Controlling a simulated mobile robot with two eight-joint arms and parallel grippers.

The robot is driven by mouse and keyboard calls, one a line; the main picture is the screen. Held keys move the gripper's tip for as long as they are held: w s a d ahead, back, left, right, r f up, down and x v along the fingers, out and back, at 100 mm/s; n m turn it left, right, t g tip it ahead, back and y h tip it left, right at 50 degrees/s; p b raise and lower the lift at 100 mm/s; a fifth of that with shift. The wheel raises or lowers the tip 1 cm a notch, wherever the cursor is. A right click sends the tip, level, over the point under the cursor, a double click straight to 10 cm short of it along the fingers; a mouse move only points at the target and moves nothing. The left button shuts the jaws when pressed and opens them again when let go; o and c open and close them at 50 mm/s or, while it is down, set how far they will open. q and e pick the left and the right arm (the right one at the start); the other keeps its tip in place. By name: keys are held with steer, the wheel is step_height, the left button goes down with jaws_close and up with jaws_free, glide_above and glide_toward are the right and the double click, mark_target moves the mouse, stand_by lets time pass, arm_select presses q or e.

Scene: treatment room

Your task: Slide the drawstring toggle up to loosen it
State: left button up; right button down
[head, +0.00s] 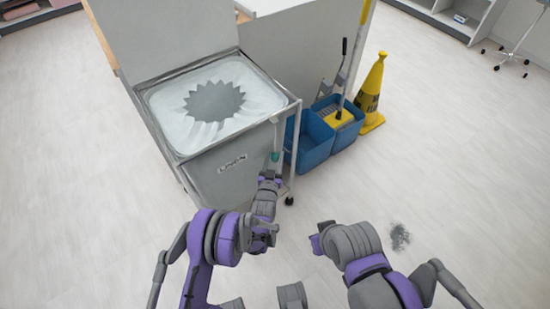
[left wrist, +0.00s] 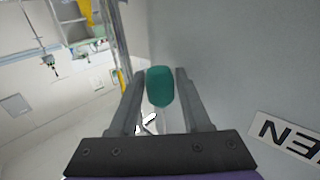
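The green drawstring toggle (head: 275,156) hangs on a pale cord at the front right corner of the linen hamper (head: 235,175), below its rim. In the left wrist view the toggle (left wrist: 160,87) stands between the two fingers of my left gripper (left wrist: 161,85). The fingers are apart, with a visible gap on each side of the toggle. In the head view my left gripper (head: 268,176) is just below the toggle. The white bag (head: 170,103) is gathered around a star-shaped opening in the hamper frame. My right arm shows at the lower right; its fingertips cannot be made out.
A blue mop bucket (head: 312,150) and a yellow cone (head: 373,90) stand right of the hamper. A grey smudge (head: 399,237) lies on the floor at the right. The floor on both sides is otherwise mostly clear.

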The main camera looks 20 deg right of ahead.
arm_select(q)
steer(key=shift+s, duration=0.1)
steer(key=b+v, duration=0.3)
steer(key=v, duration=0.7)
steer(key=shift+s, duration=0.25)
steer(key=shift+a, duration=0.15)
